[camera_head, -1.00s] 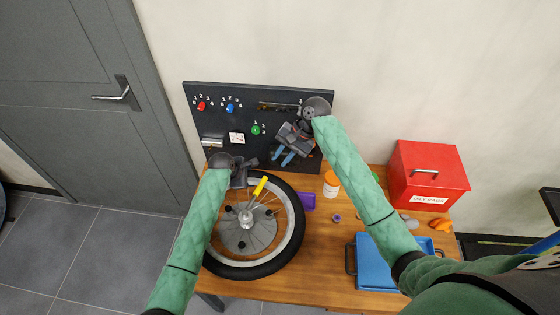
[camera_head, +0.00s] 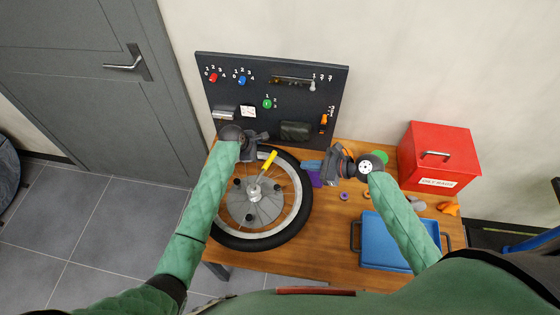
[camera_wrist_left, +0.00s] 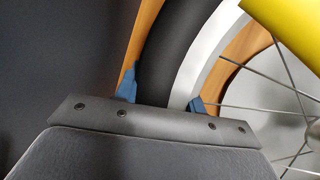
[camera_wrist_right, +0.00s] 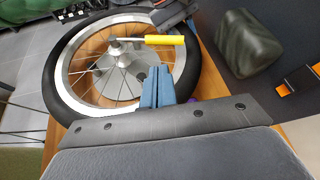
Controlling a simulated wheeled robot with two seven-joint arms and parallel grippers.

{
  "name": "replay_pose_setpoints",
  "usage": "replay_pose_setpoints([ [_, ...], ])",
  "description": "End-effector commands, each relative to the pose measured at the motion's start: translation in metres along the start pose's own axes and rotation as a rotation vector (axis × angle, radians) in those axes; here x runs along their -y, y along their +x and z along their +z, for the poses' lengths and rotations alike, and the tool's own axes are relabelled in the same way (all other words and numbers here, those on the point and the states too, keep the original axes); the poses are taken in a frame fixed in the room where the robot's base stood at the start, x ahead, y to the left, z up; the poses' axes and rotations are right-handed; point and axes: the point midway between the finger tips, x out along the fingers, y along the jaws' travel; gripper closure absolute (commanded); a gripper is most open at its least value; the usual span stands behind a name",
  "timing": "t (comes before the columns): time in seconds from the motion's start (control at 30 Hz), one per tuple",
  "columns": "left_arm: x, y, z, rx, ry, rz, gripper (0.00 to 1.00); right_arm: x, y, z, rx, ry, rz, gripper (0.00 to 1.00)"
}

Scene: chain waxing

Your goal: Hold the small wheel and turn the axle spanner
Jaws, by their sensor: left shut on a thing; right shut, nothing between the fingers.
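The small wheel (camera_head: 258,208) lies flat on the wooden table, with a black tyre, silver rim and grey disc. The axle spanner (camera_head: 268,160) has a yellow handle and reaches toward the hub; it also shows in the right wrist view (camera_wrist_right: 163,40). My left gripper (camera_head: 264,146) is at the wheel's far edge; in the left wrist view its blue fingers (camera_wrist_left: 162,96) straddle tyre and rim, shut on the wheel. My right gripper (camera_head: 313,165) is right of the wheel, its blue fingers (camera_wrist_right: 157,88) together and empty, apart from the spanner.
A dark board (camera_head: 300,105) with knobs stands behind the table. A blue tray (camera_head: 395,240) is at the front right, a red box (camera_head: 438,155) at the back right. A purple thing (camera_head: 316,180) lies beneath my right fingers. Bare wood (camera_head: 328,225) shows between wheel and tray.

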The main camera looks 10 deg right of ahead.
Motion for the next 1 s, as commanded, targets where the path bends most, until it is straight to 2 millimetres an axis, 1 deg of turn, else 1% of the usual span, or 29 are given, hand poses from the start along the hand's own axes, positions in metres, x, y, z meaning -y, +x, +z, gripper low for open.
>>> replay_pose_setpoints([
  [0.1,0.000,0.000,0.000,0.000,0.000,0.001,1.00,-0.005,-0.012,-0.006,0.030,0.108,-0.057,1.00],
  [0.23,-0.001,0.000,0.000,0.000,0.000,0.001,1.00,-0.007,-0.020,-0.009,0.055,0.185,-0.095,1.00],
  [0.33,-0.001,0.000,0.000,0.000,0.000,0.001,1.00,-0.007,-0.021,-0.010,0.063,0.212,-0.108,1.00],
  [0.43,-0.001,0.000,0.000,0.000,0.000,0.001,1.00,-0.006,-0.016,-0.009,0.067,0.218,-0.113,1.00],
  [0.57,-0.001,0.000,0.000,0.000,0.000,0.001,1.00,-0.004,0.001,-0.008,0.067,0.218,-0.112,1.00],
  [1.0,-0.001,0.000,0.000,0.000,0.000,0.001,1.00,0.005,0.077,-0.004,0.066,0.216,-0.111,1.00],
])
